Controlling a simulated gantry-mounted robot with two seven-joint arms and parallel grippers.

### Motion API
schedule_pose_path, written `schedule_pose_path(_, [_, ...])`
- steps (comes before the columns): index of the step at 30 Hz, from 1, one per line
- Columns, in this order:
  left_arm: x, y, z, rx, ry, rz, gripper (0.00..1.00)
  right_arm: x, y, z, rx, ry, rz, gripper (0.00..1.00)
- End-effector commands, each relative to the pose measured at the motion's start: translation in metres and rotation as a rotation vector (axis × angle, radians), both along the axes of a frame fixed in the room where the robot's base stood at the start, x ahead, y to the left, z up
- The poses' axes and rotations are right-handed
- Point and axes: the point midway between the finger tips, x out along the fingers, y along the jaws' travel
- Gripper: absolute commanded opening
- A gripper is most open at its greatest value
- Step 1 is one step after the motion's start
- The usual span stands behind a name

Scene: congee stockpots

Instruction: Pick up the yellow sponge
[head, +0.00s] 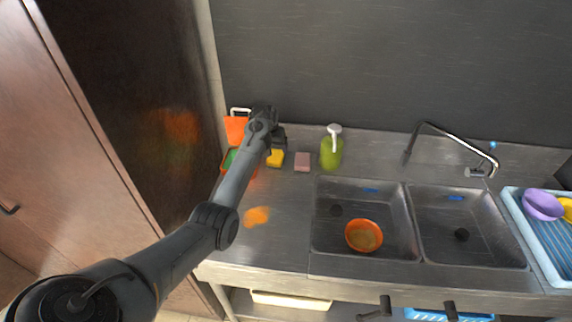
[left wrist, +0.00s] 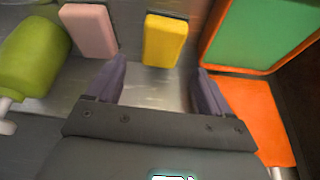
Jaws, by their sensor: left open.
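The yellow sponge (head: 275,158) lies on the steel counter left of the sink, partly hidden behind my left gripper (head: 274,140) in the head view. In the left wrist view the yellow sponge (left wrist: 165,40) lies flat, beyond and between the two fingertips of my left gripper (left wrist: 158,82). The fingers are spread apart with nothing between them. The sponge is not touched by either finger, as far as the view shows. My right gripper cannot be made out for certain in the head view.
A pink sponge (head: 302,162) lies right of the yellow one, then a green soap bottle (head: 331,152). An orange container with green (left wrist: 255,35) stands close on the other side. The double sink holds an orange bowl (head: 364,235). A blue rack (head: 519,215) stands at right.

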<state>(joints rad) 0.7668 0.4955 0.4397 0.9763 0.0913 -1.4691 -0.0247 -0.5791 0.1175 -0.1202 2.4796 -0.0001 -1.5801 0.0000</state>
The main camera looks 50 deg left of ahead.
Motion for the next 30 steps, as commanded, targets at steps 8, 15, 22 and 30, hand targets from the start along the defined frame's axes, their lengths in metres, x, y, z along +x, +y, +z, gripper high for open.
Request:
schedule_pose_path(8, [0.01,0.008,-0.031,0.001,0.001,-0.001,0.81,0.0,0.001,-0.006,0.003,-0.002,-0.001,0.43])
schedule_pose_path(15, [0.013,0.011,-0.039,0.002,0.0,-0.001,0.81,0.0,0.001,-0.008,0.002,-0.001,0.0,0.43])
schedule_pose_path(22, [0.019,0.019,-0.056,0.0,0.002,-0.001,0.81,0.0,-0.001,-0.018,-0.004,-0.001,0.003,0.43])
schedule_pose_path(30, [0.027,0.026,-0.078,0.002,0.001,-0.002,0.81,0.0,-0.002,-0.034,-0.007,0.001,0.005,0.43])
